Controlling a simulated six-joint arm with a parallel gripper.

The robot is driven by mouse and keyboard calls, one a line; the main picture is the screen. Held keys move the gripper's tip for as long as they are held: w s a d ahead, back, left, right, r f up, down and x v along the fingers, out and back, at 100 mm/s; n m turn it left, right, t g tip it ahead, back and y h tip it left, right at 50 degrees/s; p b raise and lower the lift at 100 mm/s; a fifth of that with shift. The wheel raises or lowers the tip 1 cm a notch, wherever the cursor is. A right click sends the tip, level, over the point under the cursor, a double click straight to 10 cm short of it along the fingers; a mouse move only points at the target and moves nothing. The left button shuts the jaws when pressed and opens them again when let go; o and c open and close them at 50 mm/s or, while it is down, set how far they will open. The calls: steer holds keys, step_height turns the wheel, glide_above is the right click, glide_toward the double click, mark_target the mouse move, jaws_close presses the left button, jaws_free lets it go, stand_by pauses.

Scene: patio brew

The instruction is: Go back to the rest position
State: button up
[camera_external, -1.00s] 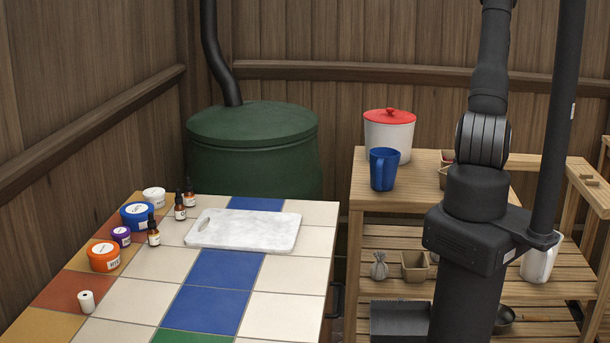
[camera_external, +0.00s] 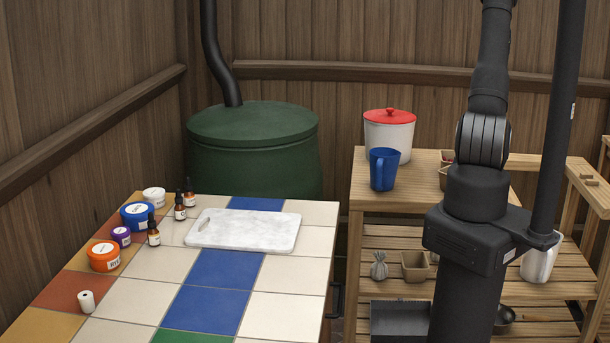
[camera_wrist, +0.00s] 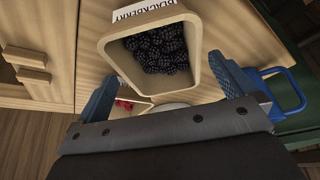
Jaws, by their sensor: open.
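My gripper (camera_wrist: 168,92) is in the wrist view with its two blue fingers spread wide apart. Nothing is clamped between them. A beige tub of blackberries (camera_wrist: 112,48) with a "BLACKBERRY" label lies in view between and beyond the fingertips; I cannot tell how far below them it is. In the external view my gripper is not visible, and only dark arm links stand at the right.
The shelf (camera_external: 358,189) holds a blue jug (camera_external: 383,170) and a white pot with a red lid (camera_external: 388,133). Red berries (camera_wrist: 125,106) show near the left finger. The tiled table (camera_external: 130,298) bears a white board (camera_external: 245,230), small tubs and dropper bottles.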

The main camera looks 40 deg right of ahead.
steer(key=v, duration=1.5)
steer(key=x, duration=1.8)
steer(key=shift+f, duration=0.1)
step_height(320, 180, up, 9)
